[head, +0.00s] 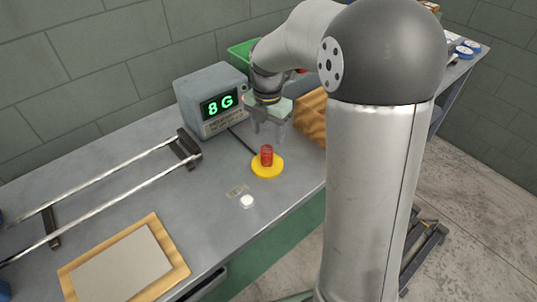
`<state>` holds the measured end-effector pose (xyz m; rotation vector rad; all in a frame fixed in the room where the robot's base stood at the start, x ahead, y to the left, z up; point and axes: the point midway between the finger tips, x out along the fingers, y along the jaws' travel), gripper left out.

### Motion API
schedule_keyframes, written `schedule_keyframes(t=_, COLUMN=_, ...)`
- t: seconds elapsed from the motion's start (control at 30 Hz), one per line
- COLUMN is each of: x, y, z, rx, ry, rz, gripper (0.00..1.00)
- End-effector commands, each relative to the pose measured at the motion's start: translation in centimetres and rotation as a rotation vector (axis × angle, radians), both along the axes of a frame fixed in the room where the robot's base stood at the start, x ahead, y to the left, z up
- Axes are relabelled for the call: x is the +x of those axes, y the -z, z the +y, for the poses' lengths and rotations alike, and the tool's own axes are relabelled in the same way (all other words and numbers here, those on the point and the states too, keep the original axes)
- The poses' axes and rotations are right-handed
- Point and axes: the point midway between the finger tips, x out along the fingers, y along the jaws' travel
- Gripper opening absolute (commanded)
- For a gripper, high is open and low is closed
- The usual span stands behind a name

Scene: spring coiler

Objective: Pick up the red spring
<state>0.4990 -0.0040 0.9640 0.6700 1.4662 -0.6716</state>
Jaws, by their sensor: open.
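The red spring (267,154) stands upright on a round yellow pan (267,170) on the grey workbench. My gripper (270,139) is open and points down, just above and behind the spring. Its fingers look empty. I cannot tell from this one view how far the fingertips are from the spring.
Two metal rails (110,205) lie on the left. A wood-framed board (125,265), a small white disc (246,201) and a green bin (241,52) are also there.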

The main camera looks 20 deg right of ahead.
Motion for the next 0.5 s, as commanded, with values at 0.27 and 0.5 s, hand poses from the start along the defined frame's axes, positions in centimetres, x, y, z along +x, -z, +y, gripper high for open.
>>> schedule_keyframes(t=0.27, x=0.0, y=3.8, z=0.0, rx=-0.001, ry=0.001, rz=0.001, gripper=0.57)
schedule_keyframes(t=0.5, x=-0.2, y=6.1, z=0.5, rx=0.0, ry=-0.001, rz=0.004, gripper=0.57)
